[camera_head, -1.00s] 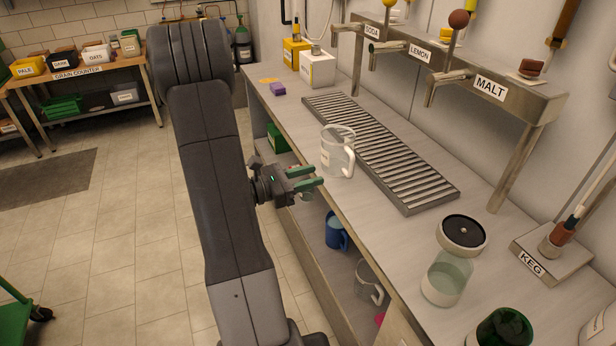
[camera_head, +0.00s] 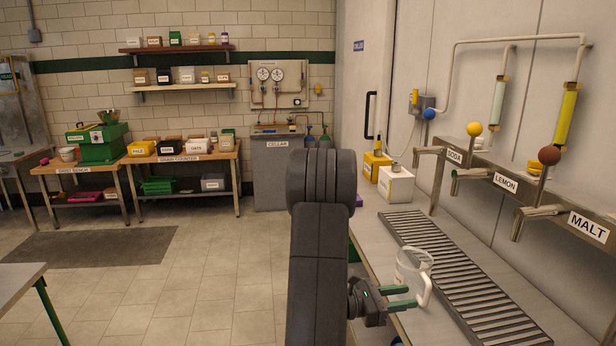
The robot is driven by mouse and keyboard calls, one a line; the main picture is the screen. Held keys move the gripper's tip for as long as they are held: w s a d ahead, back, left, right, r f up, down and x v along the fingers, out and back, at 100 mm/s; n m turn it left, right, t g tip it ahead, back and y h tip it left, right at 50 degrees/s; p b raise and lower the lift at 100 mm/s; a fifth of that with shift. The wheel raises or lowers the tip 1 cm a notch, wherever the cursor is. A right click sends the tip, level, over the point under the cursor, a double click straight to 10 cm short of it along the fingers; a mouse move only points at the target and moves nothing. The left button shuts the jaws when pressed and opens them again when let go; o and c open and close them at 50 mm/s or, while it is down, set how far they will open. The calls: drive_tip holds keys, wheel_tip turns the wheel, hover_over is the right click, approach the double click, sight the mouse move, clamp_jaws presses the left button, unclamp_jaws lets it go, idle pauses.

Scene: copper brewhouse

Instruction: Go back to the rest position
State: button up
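My gripper (camera_head: 398,298) is at the end of my dark arm, low and right of centre in the head view. Its two green fingers are spread apart and point right, with nothing seen between them. A clear glass mug (camera_head: 410,276) stands upright on the counter just beyond the fingertips, its handle to the right. The fingers overlap the mug's left side in the picture; I cannot tell whether they touch it.
A slatted drip tray (camera_head: 452,275) lies right of the mug, under the taps labelled SODA, LEMON and MALT (camera_head: 540,212). A white box (camera_head: 396,184) and a yellow box (camera_head: 376,166) stand at the counter's far end. Open tiled floor (camera_head: 190,290) lies to the left.

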sight(425, 295)
drive_tip(key=d, duration=0.4)
drive_tip(key=w+d, duration=0.1)
drive_tip(key=d, duration=0.1)
drive_tip(key=shift+d+f+p, duration=0.15)
drive_tip(key=shift+d+p, duration=0.2)
drive_tip(key=shift+d, duration=0.05)
drive_tip(key=shift+a, duration=0.1)
